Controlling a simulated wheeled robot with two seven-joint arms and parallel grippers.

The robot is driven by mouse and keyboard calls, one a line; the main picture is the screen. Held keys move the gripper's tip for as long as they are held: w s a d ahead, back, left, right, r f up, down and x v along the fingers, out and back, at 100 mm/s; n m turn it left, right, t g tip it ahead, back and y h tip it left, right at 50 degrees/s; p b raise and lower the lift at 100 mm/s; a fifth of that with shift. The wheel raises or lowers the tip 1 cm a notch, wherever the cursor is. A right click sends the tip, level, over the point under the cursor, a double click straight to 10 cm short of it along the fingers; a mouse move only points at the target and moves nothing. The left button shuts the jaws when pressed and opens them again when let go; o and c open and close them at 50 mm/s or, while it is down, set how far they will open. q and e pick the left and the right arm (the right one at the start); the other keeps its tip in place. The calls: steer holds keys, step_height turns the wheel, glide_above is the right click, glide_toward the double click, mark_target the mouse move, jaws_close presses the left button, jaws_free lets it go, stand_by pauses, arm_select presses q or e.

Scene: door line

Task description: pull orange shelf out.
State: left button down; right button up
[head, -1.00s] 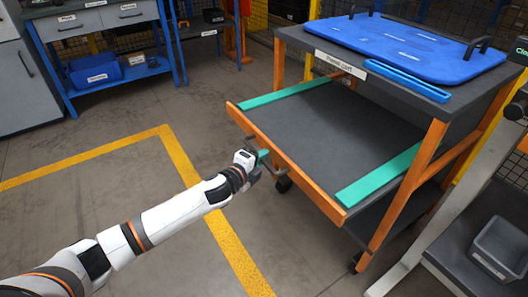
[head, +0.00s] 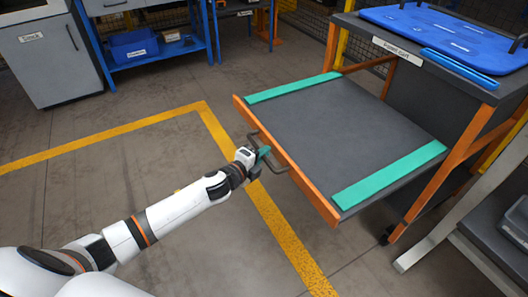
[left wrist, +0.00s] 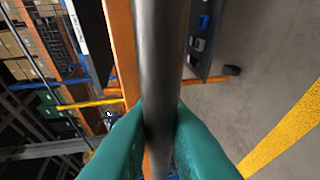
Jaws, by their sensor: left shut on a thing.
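The orange shelf is a dark board with an orange front edge (head: 285,160) and green strips along its two sides. It sticks out from the cart (head: 490,100), which has a dark top and orange legs. A dark bar handle (head: 251,137) is on the shelf's front. My left gripper (head: 262,160) is shut on this handle. In the left wrist view the bar (left wrist: 160,70) runs between the green fingertips (left wrist: 160,125), with the orange edge (left wrist: 124,50) beside it. My right gripper is not in view.
A blue panel (head: 440,32) lies on the cart top. A blue workbench (head: 150,55) with bins and a grey cabinet (head: 45,60) stand at the back left. A grey metal frame (head: 450,220) stands at the right. The floor left of the shelf is clear, with yellow lines (head: 215,125).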

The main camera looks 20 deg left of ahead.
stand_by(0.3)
arm_select(q)
steer(key=c, duration=1.4)
jaws_free()
